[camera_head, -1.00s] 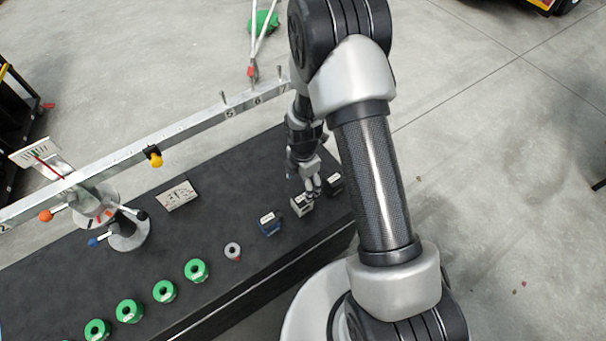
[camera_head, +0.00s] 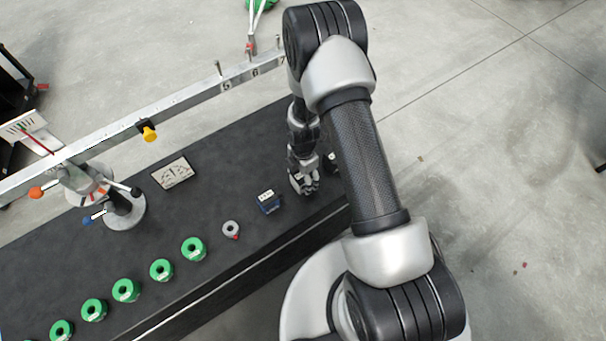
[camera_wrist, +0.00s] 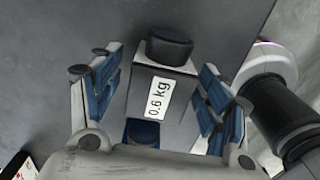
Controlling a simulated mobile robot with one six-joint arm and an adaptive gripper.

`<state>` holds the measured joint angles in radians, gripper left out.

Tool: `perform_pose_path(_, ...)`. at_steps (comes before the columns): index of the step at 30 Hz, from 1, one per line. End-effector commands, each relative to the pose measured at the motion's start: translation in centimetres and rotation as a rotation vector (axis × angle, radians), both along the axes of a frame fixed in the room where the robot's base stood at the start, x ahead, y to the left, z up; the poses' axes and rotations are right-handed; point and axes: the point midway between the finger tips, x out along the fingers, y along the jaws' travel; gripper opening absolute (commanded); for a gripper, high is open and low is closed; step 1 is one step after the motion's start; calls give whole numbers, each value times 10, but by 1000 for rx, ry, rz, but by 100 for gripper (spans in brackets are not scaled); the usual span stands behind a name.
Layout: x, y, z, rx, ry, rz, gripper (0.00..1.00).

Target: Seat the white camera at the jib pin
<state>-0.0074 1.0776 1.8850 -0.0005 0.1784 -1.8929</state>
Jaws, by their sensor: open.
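The white camera (camera_wrist: 160,92) is a pale grey-white box with a black round end and a "0.6 kg" label. In the wrist view it lies between the spread blue-padded fingers of my gripper (camera_wrist: 162,95), with gaps at both sides. In the head view my gripper (camera_head: 304,188) is down at the dark bench and hides the white camera. The jib beam (camera_head: 110,145) is a long silver bar with number marks. Upright pins, one a jib pin (camera_head: 218,69), stand near its right end.
A grey ring with red (camera_head: 231,229) and several green rolls (camera_head: 193,249) line the bench front. A small plate (camera_head: 172,173) lies behind them.

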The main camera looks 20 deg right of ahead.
Motion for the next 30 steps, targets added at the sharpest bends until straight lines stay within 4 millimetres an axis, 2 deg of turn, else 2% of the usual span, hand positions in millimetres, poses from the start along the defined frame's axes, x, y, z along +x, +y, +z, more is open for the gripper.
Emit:
perform_pose_path(2, 0, 0, 0, 0, 0, 0, 67)
perform_pose_path(30, 0, 0, 0, 0, 1, 0, 5)
